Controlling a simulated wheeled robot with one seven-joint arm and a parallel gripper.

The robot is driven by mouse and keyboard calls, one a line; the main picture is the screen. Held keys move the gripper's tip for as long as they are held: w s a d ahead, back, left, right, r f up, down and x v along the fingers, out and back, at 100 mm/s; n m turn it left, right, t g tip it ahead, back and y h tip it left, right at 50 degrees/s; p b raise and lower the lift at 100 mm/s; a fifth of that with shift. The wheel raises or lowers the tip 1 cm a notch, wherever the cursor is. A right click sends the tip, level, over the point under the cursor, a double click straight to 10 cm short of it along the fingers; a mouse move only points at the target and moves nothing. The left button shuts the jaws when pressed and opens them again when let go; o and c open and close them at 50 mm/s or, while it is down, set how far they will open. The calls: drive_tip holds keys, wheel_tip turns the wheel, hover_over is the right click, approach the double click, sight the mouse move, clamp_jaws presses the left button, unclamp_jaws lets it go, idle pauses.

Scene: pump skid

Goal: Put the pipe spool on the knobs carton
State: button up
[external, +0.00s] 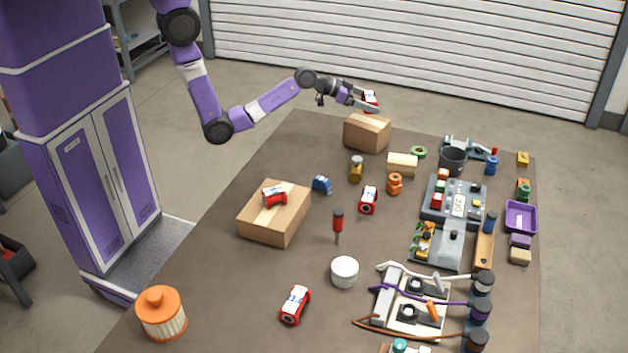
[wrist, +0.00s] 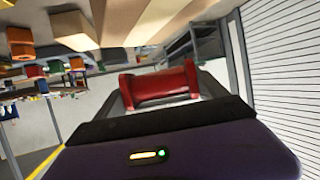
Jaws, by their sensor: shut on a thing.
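A red pipe spool (external: 370,97) with a white band is held in my gripper (external: 366,104) at the far end of the table. The red spool also shows in the wrist view (wrist: 160,88), lying across between the two fingers. A brown carton (external: 367,134) stands below my gripper. The gap between spool and carton is hard to judge. A second, larger brown carton (external: 262,225) stands at the left of the table with another red spool (external: 274,195) on top. I cannot read which one is the knobs carton.
More red spools lie at the middle (external: 368,200) and front (external: 295,305) of the table. A screwdriver (external: 338,225), a white round tub (external: 344,272) and an orange filter (external: 161,313) stand nearby. Pump equipment (external: 455,205) crowds the right side. A shutter (external: 420,45) is behind.

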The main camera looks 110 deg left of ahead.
sight(368, 120)
drive_tip(key=shift+f, duration=2.5)
drive_tip(key=o, duration=1.6)
drive_tip(key=shift+f, duration=0.1)
drive_tip(key=b+v, duration=0.1)
drive_tip(key=v, duration=1.1)
drive_tip(key=shift+d, duration=0.15)
